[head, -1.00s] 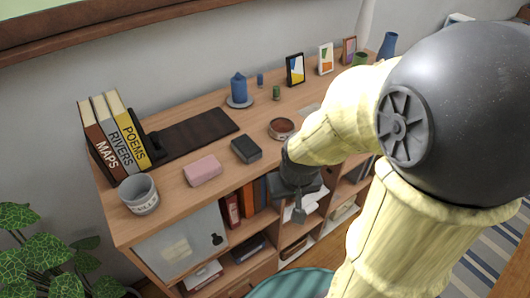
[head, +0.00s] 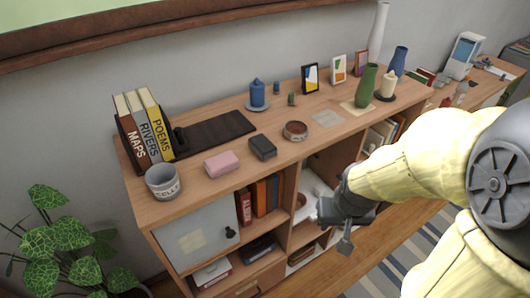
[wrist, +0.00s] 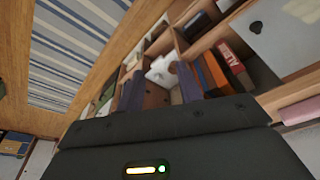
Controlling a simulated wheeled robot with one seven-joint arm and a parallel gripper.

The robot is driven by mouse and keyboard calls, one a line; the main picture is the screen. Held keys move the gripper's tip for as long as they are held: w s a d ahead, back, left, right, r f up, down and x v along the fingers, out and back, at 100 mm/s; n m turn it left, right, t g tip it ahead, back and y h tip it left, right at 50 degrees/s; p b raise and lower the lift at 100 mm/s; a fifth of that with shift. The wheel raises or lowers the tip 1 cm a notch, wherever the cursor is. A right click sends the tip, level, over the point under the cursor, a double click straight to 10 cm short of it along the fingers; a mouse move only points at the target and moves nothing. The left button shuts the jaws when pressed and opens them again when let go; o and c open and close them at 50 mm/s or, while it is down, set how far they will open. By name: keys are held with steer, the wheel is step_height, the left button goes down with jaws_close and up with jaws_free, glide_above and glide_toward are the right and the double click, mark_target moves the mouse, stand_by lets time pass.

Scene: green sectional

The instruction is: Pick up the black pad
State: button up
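The black pad (head: 262,147) is a small dark block lying on the wooden shelf top, near its front edge. It sits just right of a pink pad (head: 221,163). My gripper (head: 345,233) is in front of the shelf unit, below the top's level and to the right of the black pad, clear of it. In the wrist view my gripper (wrist: 160,88) shows two dark fingers apart with nothing between them. The black pad is not visible in the wrist view; the pink pad (wrist: 302,110) shows at its right edge.
A brown bowl (head: 295,131) stands right of the black pad, and a dark mat (head: 213,132) lies behind it. A grey cup (head: 163,182), books (head: 146,132) and a blue candle (head: 257,94) stand around. Open cubbies lie below; a plant (head: 62,250) is at left.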

steer(key=shift+s, duration=0.15)
steer(key=o, duration=0.7)
steer(key=shift+w, duration=0.35)
steer(key=shift+o, duration=0.7)
steer(key=w+t, duration=0.1)
steer(key=w, duration=0.1)
steer(key=w+t, duration=0.1)
steer(key=w+n+t, duration=0.1)
steer(key=w, duration=0.1)
steer(key=shift+w+d+r, duration=0.1)
steer(key=shift+w+d, duration=0.25)
steer(key=w+a+r+n+t+y+b, duration=0.1)
steer(key=w+a+r+n+t+y, duration=0.4)
steer(key=a, duration=0.5)
steer(key=w+y, duration=0.2)
steer(key=w, duration=0.1)
steer(key=shift+r+n+t+y, duration=0.2)
steer(key=shift+n+t+y, duration=0.1)
steer(key=shift+n, duration=0.1)
